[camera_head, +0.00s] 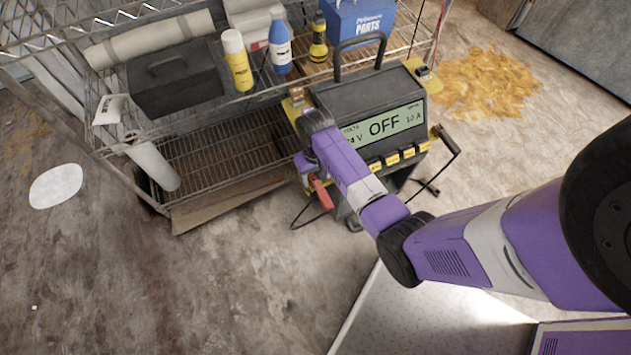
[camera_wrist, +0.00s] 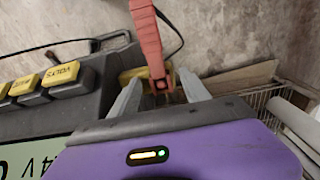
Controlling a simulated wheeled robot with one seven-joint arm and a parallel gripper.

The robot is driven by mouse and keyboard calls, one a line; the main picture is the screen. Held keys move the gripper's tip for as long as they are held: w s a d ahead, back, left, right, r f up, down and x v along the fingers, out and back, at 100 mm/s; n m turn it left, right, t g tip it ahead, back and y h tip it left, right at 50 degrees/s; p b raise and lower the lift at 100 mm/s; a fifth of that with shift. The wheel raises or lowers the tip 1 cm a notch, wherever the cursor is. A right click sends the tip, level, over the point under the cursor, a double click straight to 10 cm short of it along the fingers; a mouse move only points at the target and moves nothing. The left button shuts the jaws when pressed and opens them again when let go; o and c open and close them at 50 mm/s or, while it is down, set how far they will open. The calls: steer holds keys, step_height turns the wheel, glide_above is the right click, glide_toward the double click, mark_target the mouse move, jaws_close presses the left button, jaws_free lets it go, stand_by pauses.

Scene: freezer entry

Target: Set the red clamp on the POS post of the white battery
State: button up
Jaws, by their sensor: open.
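The red clamp (camera_head: 321,194) hangs at the left side of the battery charger (camera_head: 352,93), with a dark cable below it. In the wrist view the red clamp (camera_wrist: 148,40) has its lower end between the two pale fingers of my gripper (camera_wrist: 161,82). The fingers stand apart on either side of it, and I see no firm grip. In the head view my gripper (camera_head: 305,166) is at the charger's left side, partly hidden by my arm. A yellow piece shows behind the clamp in the wrist view. The white battery and its POS post are not visible in either view.
The charger's display (camera_head: 384,124) reads OFF, above yellow buttons. A wire shelf (camera_head: 225,150) with bottles, a dark case (camera_head: 175,75) and a blue parts box (camera_head: 357,18) stands close to the left and behind. Floor at lower left is mostly clear; a yellowish spill (camera_head: 500,85) lies upper right.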

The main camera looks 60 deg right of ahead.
steer(key=shift+f, duration=0.4)
steer(key=shift+c, duration=0.2)
jaws_close()
steer(key=shift+r, duration=0.15)
step_height(320, 180, up, 21)
steer(key=p, duration=0.6)
steer(key=shift+r+p, duration=1.4)
steer(key=shift+p, duration=0.6)
